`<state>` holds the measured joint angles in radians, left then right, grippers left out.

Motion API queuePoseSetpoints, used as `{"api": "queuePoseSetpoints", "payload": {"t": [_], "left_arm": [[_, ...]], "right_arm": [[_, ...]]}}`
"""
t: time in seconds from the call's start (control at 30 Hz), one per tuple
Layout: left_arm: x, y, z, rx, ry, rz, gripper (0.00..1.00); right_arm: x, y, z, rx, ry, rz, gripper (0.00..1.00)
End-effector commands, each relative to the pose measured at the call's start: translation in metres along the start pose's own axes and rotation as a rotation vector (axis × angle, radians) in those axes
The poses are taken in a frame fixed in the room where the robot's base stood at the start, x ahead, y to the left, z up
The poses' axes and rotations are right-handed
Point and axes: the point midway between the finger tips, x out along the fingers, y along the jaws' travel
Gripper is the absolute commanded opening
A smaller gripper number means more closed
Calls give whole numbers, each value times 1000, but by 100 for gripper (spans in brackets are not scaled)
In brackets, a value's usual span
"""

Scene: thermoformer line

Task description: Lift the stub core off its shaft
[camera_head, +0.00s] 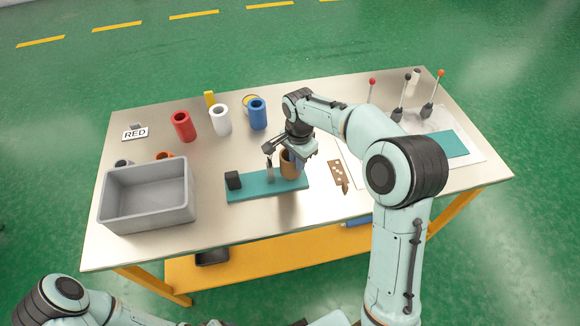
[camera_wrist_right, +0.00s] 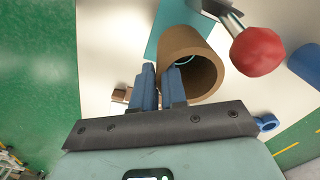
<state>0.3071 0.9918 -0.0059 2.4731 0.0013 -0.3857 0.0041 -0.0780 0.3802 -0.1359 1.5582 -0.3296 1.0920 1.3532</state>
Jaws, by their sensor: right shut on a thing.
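The stub core is a brown cardboard tube (camera_head: 289,163) at the right end of a teal base (camera_head: 240,192). It looks upright and low over the base; I cannot tell whether its foot touches. My right gripper (camera_head: 295,151) is above it. In the right wrist view, the blue fingers (camera_wrist_right: 160,88) are shut on the wall of the core (camera_wrist_right: 188,45), at its rim. The shaft is not clearly visible; the core and fingers hide it. My left gripper is out of view; only part of the left arm shows at the lower left.
A metal lever with a red ball knob (camera_wrist_right: 257,51) is close beside the core. A black block (camera_head: 233,180) stands at the base's left end. A grey bin (camera_head: 148,212) is further left. Red (camera_head: 183,126), white (camera_head: 220,119) and blue (camera_head: 257,113) rolls stand behind.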

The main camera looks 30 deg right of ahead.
Motion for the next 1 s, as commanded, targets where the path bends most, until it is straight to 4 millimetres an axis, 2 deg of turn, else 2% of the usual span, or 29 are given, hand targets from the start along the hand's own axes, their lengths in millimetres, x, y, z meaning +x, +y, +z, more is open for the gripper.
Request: {"api": "queuePoseSetpoints", "payload": {"t": [0.03,0.6,1.0], "left_arm": [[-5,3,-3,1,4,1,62],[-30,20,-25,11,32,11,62],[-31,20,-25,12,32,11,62]], "right_arm": [[-7,-1,0,0,1,-3,0],[-52,-1,0,0,1,-3,0],[-53,0,0,0,0,0,0]]}}
